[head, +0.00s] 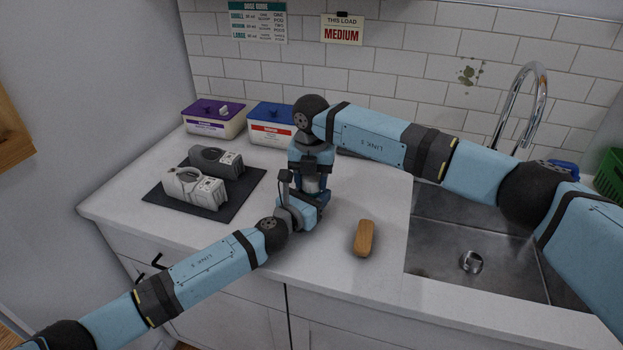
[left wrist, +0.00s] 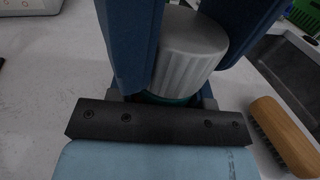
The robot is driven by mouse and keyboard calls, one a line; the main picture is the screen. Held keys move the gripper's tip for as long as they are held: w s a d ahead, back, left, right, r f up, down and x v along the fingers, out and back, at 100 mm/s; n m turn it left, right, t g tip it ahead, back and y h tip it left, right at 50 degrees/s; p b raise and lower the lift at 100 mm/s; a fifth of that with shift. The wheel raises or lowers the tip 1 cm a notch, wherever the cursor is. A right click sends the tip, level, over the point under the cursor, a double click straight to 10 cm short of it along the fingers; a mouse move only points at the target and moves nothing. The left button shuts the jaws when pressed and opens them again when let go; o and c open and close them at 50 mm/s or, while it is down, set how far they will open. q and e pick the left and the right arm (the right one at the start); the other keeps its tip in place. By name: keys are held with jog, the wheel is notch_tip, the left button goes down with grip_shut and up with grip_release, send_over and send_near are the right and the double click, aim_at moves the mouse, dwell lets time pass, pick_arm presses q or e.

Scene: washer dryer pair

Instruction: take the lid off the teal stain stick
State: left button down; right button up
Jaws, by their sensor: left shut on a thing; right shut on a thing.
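The teal stain stick stands between my two grippers above the counter. Its pale grey ribbed lid (head: 312,184) shows in the head view between the gripper parts. In the left wrist view the lid (left wrist: 190,52) is large, between two dark blue fingers. A thin teal strip of the stain stick (left wrist: 172,98) shows directly below it, with no clear gap. My left gripper (head: 313,200) comes in low from the left and is shut on the stick's body, mostly hidden. My right gripper (head: 311,178) points down from above and is shut at the lid.
A wooden brush (head: 364,238) lies on the counter right of the grippers, near the sink (head: 450,250). A purple-lidded tub (head: 214,118) and a blue-lidded tub (head: 270,125) stand at the back.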

jog(key=shift+n, duration=0.4)
jog(key=o, duration=1)
notch_tip(320, 180, up, 4)
jog(key=shift+r, duration=0.15)
notch_tip(320, 180, up, 4)
jog(key=shift+f+m, duration=0.25)
jog(key=shift+m, duration=0.95)
jog(key=shift+c, duration=0.4)
jog(key=shift+f, duration=3.9)
